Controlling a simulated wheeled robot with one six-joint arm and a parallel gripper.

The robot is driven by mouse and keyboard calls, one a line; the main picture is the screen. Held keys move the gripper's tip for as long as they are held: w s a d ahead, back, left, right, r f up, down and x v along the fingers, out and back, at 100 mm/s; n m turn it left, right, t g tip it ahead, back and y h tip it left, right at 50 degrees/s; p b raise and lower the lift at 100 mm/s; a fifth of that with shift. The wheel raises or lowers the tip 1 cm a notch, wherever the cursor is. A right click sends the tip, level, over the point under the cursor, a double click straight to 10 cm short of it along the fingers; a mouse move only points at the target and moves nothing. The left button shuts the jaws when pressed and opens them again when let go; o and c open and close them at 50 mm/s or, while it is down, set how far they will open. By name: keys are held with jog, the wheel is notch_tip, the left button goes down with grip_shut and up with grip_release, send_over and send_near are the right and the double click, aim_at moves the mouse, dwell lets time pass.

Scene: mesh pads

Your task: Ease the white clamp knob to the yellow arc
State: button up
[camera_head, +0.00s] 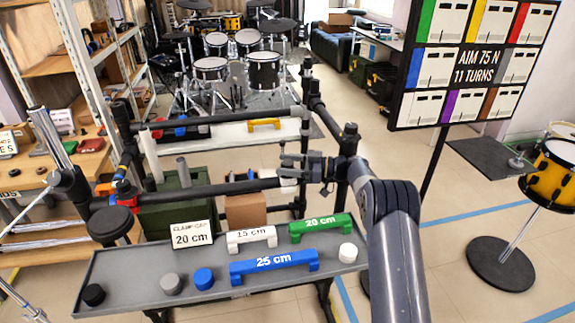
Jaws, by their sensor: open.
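A white knob (348,252) stands on the right end of the grey tray (130,293). A small pale part, possibly another white knob, shows on the black rack bar just below my gripper's fingers; it is too small to tell. My gripper (284,166) reaches left from the end of my arm, in front of the rack. Its fingers look apart, with nothing seen between them. Whether they touch the pale part cannot be told. I cannot make out a yellow arc; a yellow handle-shaped piece (264,124) lies on the white shelf behind the rack.
The tray also holds black (93,294), grey (171,283) and blue (203,278) knobs, a "20 cm" card (192,234), and white, green and blue length bars. Black rack bars (210,190) cross near my gripper. A sign (474,66) reads "AIM 75 N 11 TURNS".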

aim_at(288, 162)
notch_tip(288, 162, up, 10)
jog(key=shift+r, duration=0.1)
dwell(0.4)
